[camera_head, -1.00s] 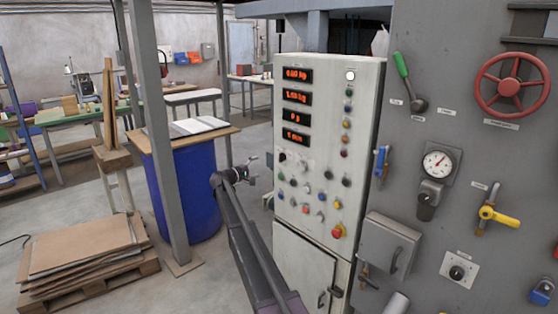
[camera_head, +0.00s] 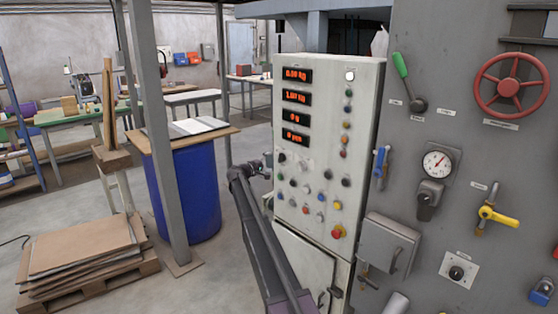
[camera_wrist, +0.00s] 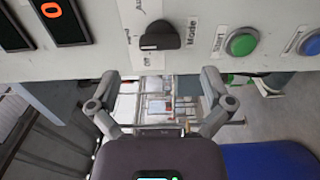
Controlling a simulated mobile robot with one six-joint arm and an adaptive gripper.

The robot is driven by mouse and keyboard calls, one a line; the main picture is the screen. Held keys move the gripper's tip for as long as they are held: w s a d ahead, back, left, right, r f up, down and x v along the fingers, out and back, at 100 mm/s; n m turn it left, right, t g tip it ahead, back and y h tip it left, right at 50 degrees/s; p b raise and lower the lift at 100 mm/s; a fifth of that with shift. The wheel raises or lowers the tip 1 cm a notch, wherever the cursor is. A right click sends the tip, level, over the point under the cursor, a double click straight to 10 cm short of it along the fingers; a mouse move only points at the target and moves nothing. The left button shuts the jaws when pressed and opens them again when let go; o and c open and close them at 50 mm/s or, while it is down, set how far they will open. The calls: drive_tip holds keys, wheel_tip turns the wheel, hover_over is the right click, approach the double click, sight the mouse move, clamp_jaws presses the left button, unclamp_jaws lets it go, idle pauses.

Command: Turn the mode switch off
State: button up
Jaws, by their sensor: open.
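The mode switch (camera_wrist: 162,36) is a black knob on the pale panel, with "Mode" printed to its right in the wrist view. An "Off" label is at its lower left and a partly cut label at its upper left. Its light mark is on the left side; I cannot tell exactly which label it points to. My gripper (camera_wrist: 160,82) is open and empty, its two fingers spread below the knob in the wrist view, and apart from it.
A green start button (camera_wrist: 241,43) and a blue button (camera_wrist: 311,43) are right of the switch. Red-digit displays (camera_head: 297,98) and several small buttons share the panel. A blue drum (camera_head: 190,195) and grey post (camera_head: 168,130) stand left of my arm, with open floor between.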

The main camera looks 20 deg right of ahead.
sight(279, 158)
drive_tip(key=shift+x, duration=2.95)
drive_tip(key=c, duration=1.1)
drive_tip(key=shift+a, duration=0.15)
